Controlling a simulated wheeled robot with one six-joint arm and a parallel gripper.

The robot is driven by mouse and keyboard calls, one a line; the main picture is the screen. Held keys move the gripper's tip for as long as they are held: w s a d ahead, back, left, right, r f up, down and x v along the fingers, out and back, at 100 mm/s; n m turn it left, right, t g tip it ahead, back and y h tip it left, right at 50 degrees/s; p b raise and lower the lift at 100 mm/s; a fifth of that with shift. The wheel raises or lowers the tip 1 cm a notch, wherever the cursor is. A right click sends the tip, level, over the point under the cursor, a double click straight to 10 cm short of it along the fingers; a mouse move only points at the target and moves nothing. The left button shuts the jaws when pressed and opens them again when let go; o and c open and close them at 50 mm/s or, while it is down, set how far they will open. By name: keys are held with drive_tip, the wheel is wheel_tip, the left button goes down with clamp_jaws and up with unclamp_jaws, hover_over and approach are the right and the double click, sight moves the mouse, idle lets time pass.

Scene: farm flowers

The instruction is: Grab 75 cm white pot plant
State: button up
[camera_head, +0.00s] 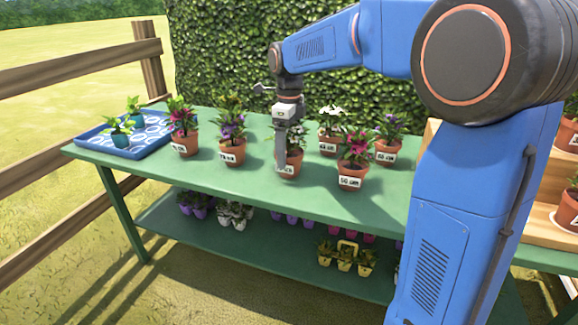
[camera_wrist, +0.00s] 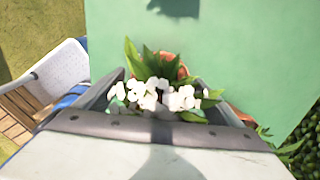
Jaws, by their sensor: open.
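My gripper (camera_head: 281,160) points down over the green table, right at a terracotta pot (camera_head: 291,163) that it partly hides in the head view. In the wrist view, a plant with white flowers (camera_wrist: 160,97) and green leaves sits between the spread fingers of my gripper (camera_wrist: 158,80). A bit of its terracotta pot (camera_wrist: 172,66) shows beyond the flowers. The pot stands on the table, and its label is too covered to read surely. A second white-flowered pot (camera_head: 330,145) stands behind and to the right.
Other pots stand close by: pink (camera_head: 353,172) to the right, purple (camera_head: 232,152) and red-pink (camera_head: 184,143) to the left, another purple (camera_head: 387,151) at right. A blue tray (camera_head: 98,145) with small plants is at the far left. The table front (camera_head: 230,180) is clear.

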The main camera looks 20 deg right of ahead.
drive_tip(key=shift+f, duration=1.1)
drive_tip(key=c, duration=1.5)
